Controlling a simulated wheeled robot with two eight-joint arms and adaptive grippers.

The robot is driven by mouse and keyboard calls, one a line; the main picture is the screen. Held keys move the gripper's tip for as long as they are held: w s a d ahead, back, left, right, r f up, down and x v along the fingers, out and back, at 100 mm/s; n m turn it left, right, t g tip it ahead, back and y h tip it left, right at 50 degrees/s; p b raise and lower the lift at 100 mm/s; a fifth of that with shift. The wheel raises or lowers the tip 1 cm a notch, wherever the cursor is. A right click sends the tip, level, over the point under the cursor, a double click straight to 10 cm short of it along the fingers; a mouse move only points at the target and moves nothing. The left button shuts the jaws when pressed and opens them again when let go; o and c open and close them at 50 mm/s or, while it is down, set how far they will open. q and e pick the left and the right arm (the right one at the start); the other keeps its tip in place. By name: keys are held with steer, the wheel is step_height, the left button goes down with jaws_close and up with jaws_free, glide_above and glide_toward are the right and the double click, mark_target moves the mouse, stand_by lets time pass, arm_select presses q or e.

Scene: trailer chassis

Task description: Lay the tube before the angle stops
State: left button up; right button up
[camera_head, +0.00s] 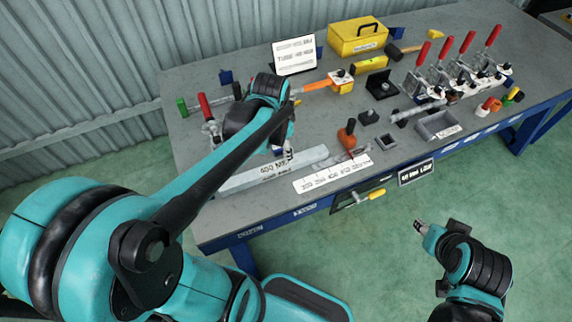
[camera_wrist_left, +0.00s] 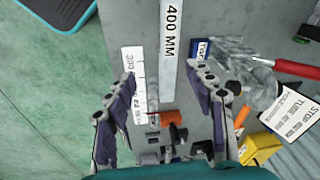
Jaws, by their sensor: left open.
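A long grey tube marked 400 MM (camera_head: 262,176) lies flat on the bench near its front left edge. It also shows in the left wrist view (camera_wrist_left: 170,58), running up between my fingers. My left gripper (camera_head: 287,150) is open above the tube, and the wrist view shows its two spread fingers (camera_wrist_left: 167,85) on either side of it, holding nothing. The arm hides part of the tube and bench behind it. Black angle pieces (camera_head: 379,84) stand farther back; I cannot tell which are the angle stops. My right gripper (camera_head: 428,257) is open and empty off the bench front.
A white ruler card (camera_head: 332,172) lies beside the tube. An orange-handled tool (camera_head: 347,137) and a grey bin (camera_head: 439,124) stand to the right. Red-handled clamps (camera_head: 459,75), a yellow box (camera_head: 357,37) and a sign (camera_head: 294,55) stand farther back.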

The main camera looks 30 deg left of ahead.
arm_select(q)
steer(key=s+d+r+n+t, duration=0.3)
steer(key=s+d+n+t, duration=0.2)
steer(key=s, duration=0.3)
steer(key=shift+s+d+r+n, duration=0.15)
steer(key=shift+d+r+n, duration=0.15)
steer(key=shift+d, duration=0.6)
steer(key=shift+f, duration=0.1)
